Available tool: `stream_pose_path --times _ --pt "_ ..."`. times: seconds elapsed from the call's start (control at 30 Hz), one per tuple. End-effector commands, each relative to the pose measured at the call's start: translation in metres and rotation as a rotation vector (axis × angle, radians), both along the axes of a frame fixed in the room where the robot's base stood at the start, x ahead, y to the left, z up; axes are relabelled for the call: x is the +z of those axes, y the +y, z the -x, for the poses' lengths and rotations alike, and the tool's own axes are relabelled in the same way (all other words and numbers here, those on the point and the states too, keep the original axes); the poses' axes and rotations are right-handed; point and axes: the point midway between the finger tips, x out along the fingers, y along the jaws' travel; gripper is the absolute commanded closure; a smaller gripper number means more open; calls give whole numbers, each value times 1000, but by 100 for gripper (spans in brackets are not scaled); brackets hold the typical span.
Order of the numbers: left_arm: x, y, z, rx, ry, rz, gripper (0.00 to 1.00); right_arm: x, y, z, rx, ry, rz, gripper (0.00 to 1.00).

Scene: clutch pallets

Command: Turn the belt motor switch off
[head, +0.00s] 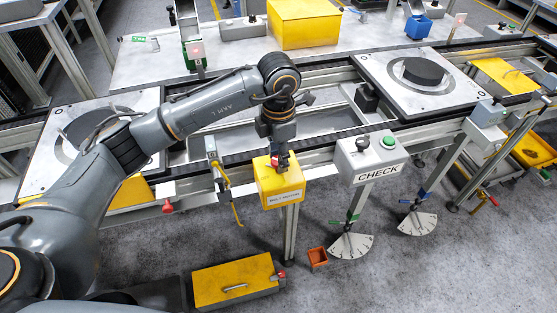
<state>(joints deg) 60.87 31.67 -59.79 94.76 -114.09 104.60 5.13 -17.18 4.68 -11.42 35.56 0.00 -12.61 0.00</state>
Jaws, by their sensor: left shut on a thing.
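The yellow box labelled BELT MOTOR (281,188) stands on a post at the near side of the conveyor, left of the CHECK box. My left arm reaches in from the left, and its gripper (280,157) points down at the top of this box. The gripper is shut on the red switch (275,162) there. The fingers cover most of the switch, so I cannot tell its position. My right gripper is not in view.
The CHECK box (372,160) with a green button stands close on the right. Pallets with dark discs sit on the conveyor, one at the right (424,95). A yellow toolbox (236,283) and a small orange bin (318,258) are on the floor.

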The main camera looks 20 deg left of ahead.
Motion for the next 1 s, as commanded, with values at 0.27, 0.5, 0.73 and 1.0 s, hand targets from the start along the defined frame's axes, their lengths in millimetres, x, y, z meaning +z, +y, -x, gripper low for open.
stream_pose_path --times 0.27,0.5,0.73,1.0 --pt "-3 0 0 258 1 -1 97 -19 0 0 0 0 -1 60" --pt "-3 0 0 453 1 0 97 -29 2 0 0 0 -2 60" --pt "-2 0 0 583 1 -1 97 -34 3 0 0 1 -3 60" --pt "-1 0 0 655 1 -1 97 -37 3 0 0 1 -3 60"
